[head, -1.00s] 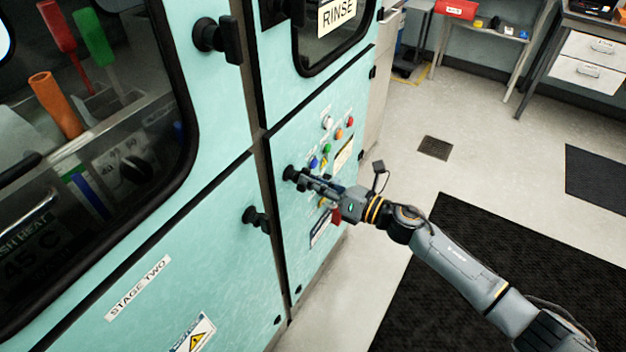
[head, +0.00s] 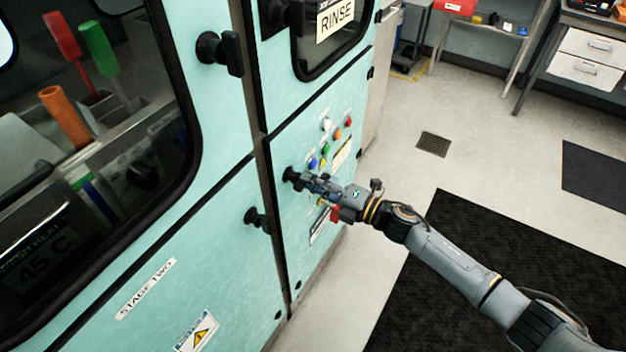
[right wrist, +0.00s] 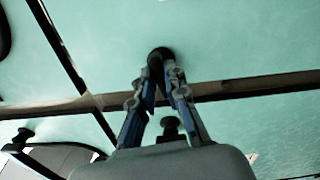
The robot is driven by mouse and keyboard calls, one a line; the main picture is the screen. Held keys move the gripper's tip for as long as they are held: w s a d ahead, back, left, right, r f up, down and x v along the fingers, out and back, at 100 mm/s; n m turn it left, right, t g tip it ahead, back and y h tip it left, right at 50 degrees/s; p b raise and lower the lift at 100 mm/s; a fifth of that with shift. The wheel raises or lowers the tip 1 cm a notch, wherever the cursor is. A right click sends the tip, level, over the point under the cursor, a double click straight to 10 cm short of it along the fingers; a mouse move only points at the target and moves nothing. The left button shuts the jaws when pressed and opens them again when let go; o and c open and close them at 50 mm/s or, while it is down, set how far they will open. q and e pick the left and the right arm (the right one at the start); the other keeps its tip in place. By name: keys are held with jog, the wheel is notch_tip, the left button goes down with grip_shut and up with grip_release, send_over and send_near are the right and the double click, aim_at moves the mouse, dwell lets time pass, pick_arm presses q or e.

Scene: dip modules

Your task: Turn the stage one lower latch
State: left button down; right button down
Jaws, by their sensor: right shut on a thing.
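My right gripper (head: 304,179) reaches in from the right. It is shut on a black latch (head: 290,173) at the left edge of the lower teal panel, below the RINSE window. In the right wrist view, the two fingers of my right gripper (right wrist: 162,75) close on the dark latch knob (right wrist: 160,55); the fingers hide part of it. The latch's exact angle is hard to tell. No stage one label is readable. My left gripper is not in view.
Another black latch (head: 257,219) is on the neighbouring STAGE TWO door, with one higher up (head: 219,53). Coloured buttons (head: 325,150) sit just above my gripper. Open floor with a black mat (head: 480,260) lies to the right.

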jog(key=shift+m, duration=0.8)
jog(key=c, duration=1.4)
grip_release()
jog(key=shift+o, duration=0.2)
jog(key=shift+f, duration=0.1)
jog(key=v, duration=1.2)
